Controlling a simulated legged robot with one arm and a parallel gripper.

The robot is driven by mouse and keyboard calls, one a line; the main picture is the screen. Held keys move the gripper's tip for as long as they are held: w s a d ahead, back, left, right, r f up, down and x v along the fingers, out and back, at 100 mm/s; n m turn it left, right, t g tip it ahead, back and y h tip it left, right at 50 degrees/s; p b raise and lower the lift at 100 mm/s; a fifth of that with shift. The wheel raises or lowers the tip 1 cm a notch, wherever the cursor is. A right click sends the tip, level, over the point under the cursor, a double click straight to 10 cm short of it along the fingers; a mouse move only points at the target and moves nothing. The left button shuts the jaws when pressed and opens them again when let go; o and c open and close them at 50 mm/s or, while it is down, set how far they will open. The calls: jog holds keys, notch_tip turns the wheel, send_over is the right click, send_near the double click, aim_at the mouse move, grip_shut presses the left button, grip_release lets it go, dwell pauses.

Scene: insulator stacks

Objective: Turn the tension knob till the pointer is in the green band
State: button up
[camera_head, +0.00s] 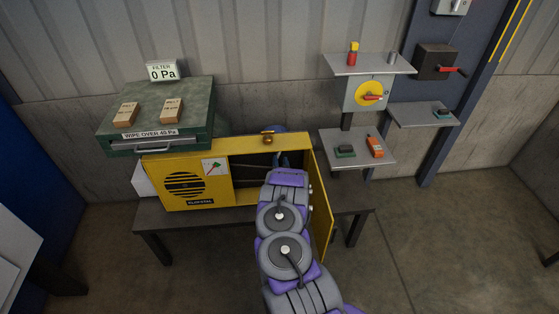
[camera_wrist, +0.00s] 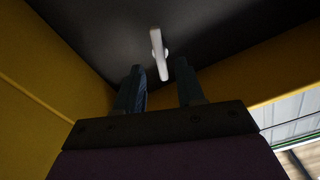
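In the wrist view a pale bar-shaped knob (camera_wrist: 157,52) sits on a dark surface inside a yellow housing, slightly tilted from upright. My gripper (camera_wrist: 159,78) is open, with one finger on each side of the line to the knob. The knob's lower end appears between or just beyond the fingertips; I cannot tell whether they touch. In the head view my arm reaches into the open yellow cabinet (camera_head: 183,187), and the knob is hidden there. A white gauge (camera_head: 214,168) with green and red marks is on the cabinet front; its pointer is too small to read.
The cabinet's yellow door (camera_head: 321,205) stands open right of my arm. The cabinet rests on a dark table (camera_head: 158,218). A green filter box (camera_head: 190,100) stands at the left. Grey shelves (camera_head: 366,64) with a yellow disc switch (camera_head: 369,94) are at the right. Floor at the right is clear.

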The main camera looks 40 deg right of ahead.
jog(key=shift+b+x, duration=0.3)
jog(key=shift+x, duration=1.1)
grip_shut()
